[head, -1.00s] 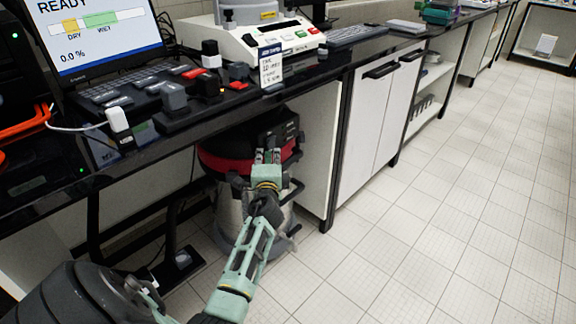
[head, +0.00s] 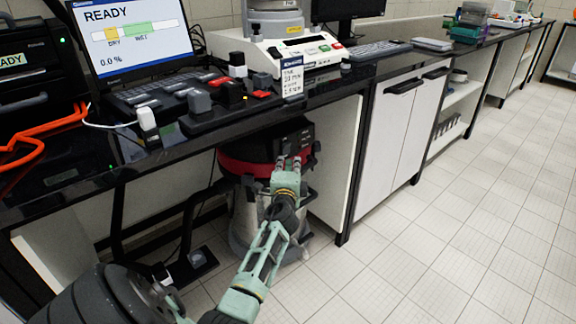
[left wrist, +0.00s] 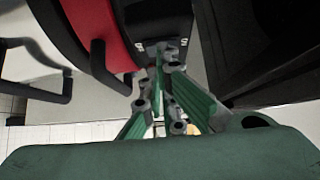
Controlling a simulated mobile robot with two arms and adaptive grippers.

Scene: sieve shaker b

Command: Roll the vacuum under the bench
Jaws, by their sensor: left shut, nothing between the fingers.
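The vacuum has a steel drum, a red band and a black top (head: 268,142). It stands upright on the floor in the opening under the black bench (head: 180,146), its upper part below the bench top. My left gripper (head: 289,163) is shut and empty at the vacuum's front, by the red band; it hides part of the drum. In the left wrist view the shut fingers (left wrist: 160,65) point at the vacuum's red and black body (left wrist: 105,30), close to or touching it; I cannot tell which. My right gripper is not in view.
A white cabinet (head: 400,140) stands right of the opening, with a white side panel beside the vacuum. A black pedal-like object (head: 192,262) lies on the floor at left. Tiled floor (head: 450,250) is clear at right.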

